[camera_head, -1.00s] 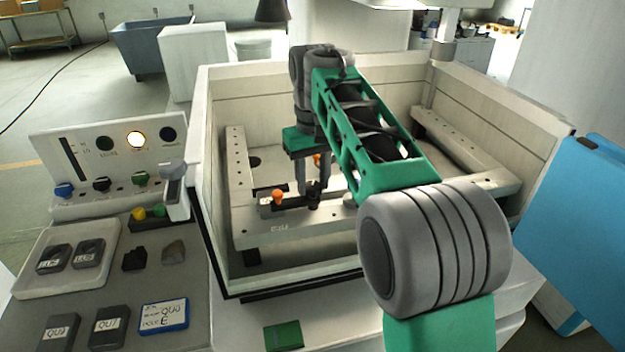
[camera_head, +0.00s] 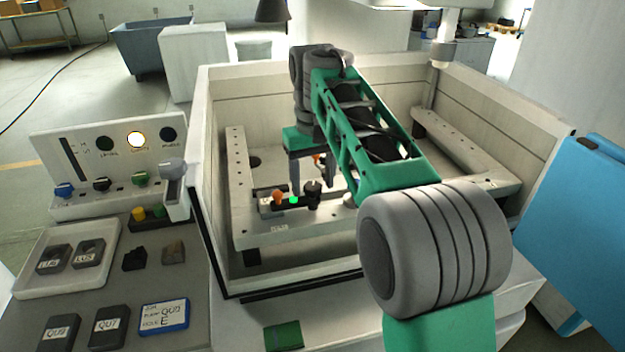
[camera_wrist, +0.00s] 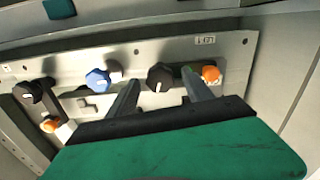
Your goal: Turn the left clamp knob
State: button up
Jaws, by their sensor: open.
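The left clamp (camera_head: 266,206) sits on the near rail, with an orange knob (camera_head: 278,196), a lit green spot (camera_head: 294,199) and a black knob (camera_head: 314,187). My gripper (camera_head: 312,180) points down there, open. In the wrist view my gripper (camera_wrist: 160,78) has one finger on each side of the black knob (camera_wrist: 160,77), with gaps. A white mark shows on that knob. The orange knob (camera_wrist: 211,74) is just right of the right finger, below a small label (camera_wrist: 205,40) that seems to read LEFT. Whether the fingertips are level with the black knob I cannot tell.
In the wrist view a blue knob (camera_wrist: 97,80) is left of the fingers; another black knob (camera_wrist: 28,92) and orange knob (camera_wrist: 50,124) lie farther left. Tank walls (camera_head: 201,130) surround the rails. A control panel (camera_head: 110,160) stands left, a blue panel (camera_head: 575,220) right.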

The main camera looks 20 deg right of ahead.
aim_at(313, 185)
notch_tip(313, 185, up, 8)
jog(key=shift+f+p, duration=0.1)
jog(key=shift+p, duration=1.05)
jog(key=s+f+m+t+p, duration=0.1)
jog(key=s+f+t, duration=0.2)
jog(key=s+f, duration=1.4)
jog(key=shift+s+a+f, duration=0.15)
jog(key=shift+s+f, duration=0.1)
jog(key=shift+s, duration=0.5)
